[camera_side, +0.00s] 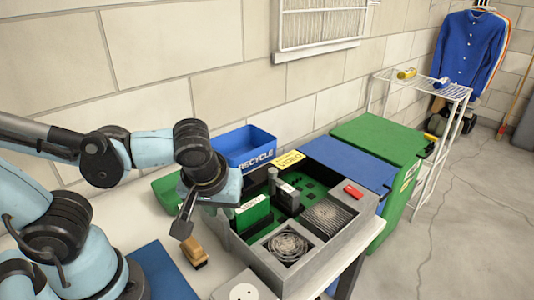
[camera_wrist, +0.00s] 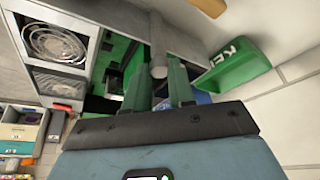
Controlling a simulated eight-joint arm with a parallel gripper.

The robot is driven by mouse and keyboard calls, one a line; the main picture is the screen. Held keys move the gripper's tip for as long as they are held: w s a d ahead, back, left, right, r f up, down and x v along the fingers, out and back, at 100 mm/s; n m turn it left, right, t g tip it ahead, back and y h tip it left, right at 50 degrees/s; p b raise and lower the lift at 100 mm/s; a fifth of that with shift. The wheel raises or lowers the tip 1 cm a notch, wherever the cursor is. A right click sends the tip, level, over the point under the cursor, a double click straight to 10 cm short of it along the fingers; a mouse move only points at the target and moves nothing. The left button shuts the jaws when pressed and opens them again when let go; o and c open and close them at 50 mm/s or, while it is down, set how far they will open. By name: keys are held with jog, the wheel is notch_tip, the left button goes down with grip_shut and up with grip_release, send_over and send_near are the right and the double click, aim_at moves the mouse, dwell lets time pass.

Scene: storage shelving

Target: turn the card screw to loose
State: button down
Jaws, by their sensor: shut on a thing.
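My gripper (camera_wrist: 160,78) has its two green fingers closed on a grey cylindrical piece (camera_wrist: 157,45) in the wrist view. I cannot tell whether this is the card screw or a tool. In the side view my gripper (camera_side: 203,198) is over the near left edge of the open grey computer case (camera_side: 248,262). A dark grey piece (camera_side: 184,222) slants down from it, outside the case. A green card (camera_side: 252,213) with a white label stands upright in the case, just right of my gripper. A second, darker upright part (camera_side: 286,196) stands behind it. I cannot pick out a screw for certain.
The case holds a fan (camera_side: 287,246), a finned grille (camera_side: 328,216) and a small red part (camera_side: 353,191). A blue recycle bin (camera_side: 246,146) stands behind. A green bin (camera_wrist: 245,72) is close by. A tan-handled brush (camera_side: 193,250) lies left of the case.

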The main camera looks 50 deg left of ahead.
jog(key=shift+n, duration=0.3)
dwell(0.4)
jog(key=c, duration=0.9)
grip_release()
jog(key=shift+c, duration=0.2)
jog(key=v, duration=1.2)
jog(key=shift+w+d, duration=0.1)
jog(key=shift+w, duration=0.05)
jog(key=w+a+f+m+t+h, duration=0.3)
jog(key=w+a+f+m, duration=0.4)
jog(key=w+m, duration=0.1)
jog(key=shift+a+f+m+t, duration=0.2)
jog(key=shift+m+t, duration=0.2)
jog(key=shift+m, duration=0.1)
